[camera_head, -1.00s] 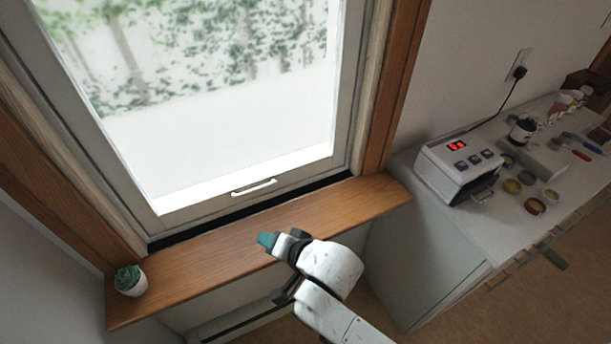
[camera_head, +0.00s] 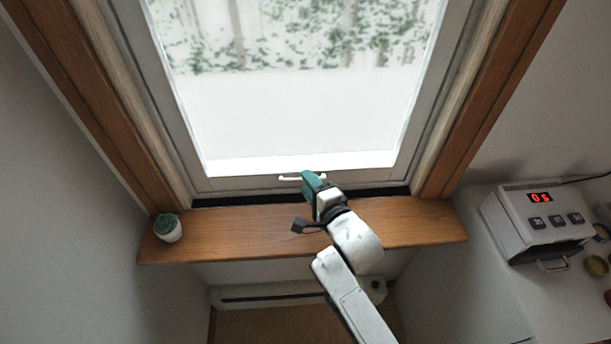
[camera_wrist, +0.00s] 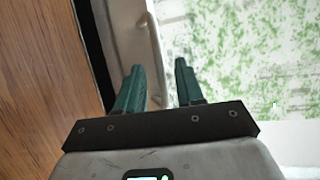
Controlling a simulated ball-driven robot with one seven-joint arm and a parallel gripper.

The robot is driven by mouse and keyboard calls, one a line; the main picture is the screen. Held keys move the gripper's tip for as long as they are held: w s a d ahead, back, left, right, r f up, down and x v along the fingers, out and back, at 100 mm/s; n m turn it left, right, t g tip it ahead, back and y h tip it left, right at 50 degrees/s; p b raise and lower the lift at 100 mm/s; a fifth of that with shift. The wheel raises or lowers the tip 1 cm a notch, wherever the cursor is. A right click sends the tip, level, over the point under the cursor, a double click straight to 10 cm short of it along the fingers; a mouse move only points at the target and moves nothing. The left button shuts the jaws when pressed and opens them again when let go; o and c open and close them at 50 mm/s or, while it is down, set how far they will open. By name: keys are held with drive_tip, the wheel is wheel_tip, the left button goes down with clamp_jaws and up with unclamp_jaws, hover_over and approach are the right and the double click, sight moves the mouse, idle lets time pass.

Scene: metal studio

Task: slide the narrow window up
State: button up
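The narrow window (camera_head: 290,115) has a pale sash, with its bottom rail (camera_head: 240,184) just above a dark strip over the sill. A small white handle (camera_head: 288,178) is on that rail, partly hidden by my gripper (camera_head: 312,178) in the head view. In the wrist view the handle (camera_wrist: 153,36) lies beyond the fingertips, roughly between their lines. My gripper (camera_wrist: 159,64) is open, with its two teal fingers apart and nothing between them. I cannot tell whether a finger touches the sash.
A wooden sill (camera_head: 235,228) runs below the window, under my arm. A small potted plant (camera_head: 168,228) stands at its left end. A white device with a red display (camera_head: 537,222) stands on a counter at the right. The sill between plant and arm is clear.

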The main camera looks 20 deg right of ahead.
drive_tip(key=shift+x, duration=1.5)
clamp_jaws()
